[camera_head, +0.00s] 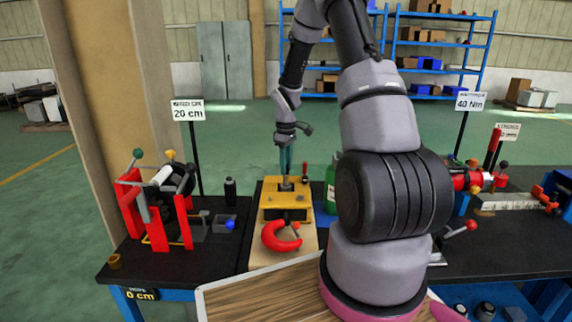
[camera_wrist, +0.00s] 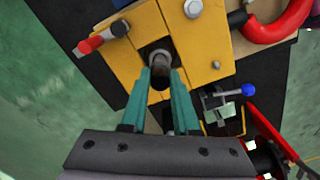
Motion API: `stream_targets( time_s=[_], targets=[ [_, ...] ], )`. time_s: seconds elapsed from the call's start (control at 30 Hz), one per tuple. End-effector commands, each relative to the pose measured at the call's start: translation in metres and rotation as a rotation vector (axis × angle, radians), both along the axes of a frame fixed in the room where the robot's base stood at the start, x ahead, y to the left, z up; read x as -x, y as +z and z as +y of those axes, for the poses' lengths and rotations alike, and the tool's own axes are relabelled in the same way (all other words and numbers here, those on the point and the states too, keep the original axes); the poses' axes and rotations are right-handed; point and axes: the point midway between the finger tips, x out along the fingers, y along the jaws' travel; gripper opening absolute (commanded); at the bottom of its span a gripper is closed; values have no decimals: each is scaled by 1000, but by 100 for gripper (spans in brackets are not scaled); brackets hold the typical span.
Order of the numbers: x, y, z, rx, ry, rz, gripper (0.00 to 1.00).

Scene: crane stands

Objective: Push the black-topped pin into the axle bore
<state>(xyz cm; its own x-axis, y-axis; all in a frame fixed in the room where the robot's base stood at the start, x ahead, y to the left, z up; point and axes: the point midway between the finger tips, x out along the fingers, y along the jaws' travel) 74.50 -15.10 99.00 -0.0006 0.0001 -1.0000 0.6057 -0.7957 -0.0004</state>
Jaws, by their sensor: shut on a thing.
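My gripper (camera_head: 287,160) points down over the yellow block (camera_head: 272,206) on the middle stand. In the wrist view its teal fingers (camera_wrist: 160,85) are shut on a dark, round-ended piece, which looks like the black-topped pin (camera_wrist: 160,62). The piece is at a grey ring in the top of the yellow block (camera_wrist: 190,62), which looks like the axle bore. The fingers hide much of the pin and part of the ring. I cannot tell how deep the pin sits. In the head view, a grey part (camera_head: 286,184) shows just below the fingertips.
A red hook (camera_head: 281,237) is at the block's front. A green bottle (camera_head: 331,190) stands right of the block.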

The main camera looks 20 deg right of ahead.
Motion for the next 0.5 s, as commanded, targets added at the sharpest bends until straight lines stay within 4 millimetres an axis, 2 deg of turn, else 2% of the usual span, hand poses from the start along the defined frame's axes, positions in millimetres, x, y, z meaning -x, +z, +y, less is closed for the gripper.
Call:
stream_targets(
  time_s=[0.5],
  targets=[
    [0,-11,0,0,0,0,0]
  ],
)
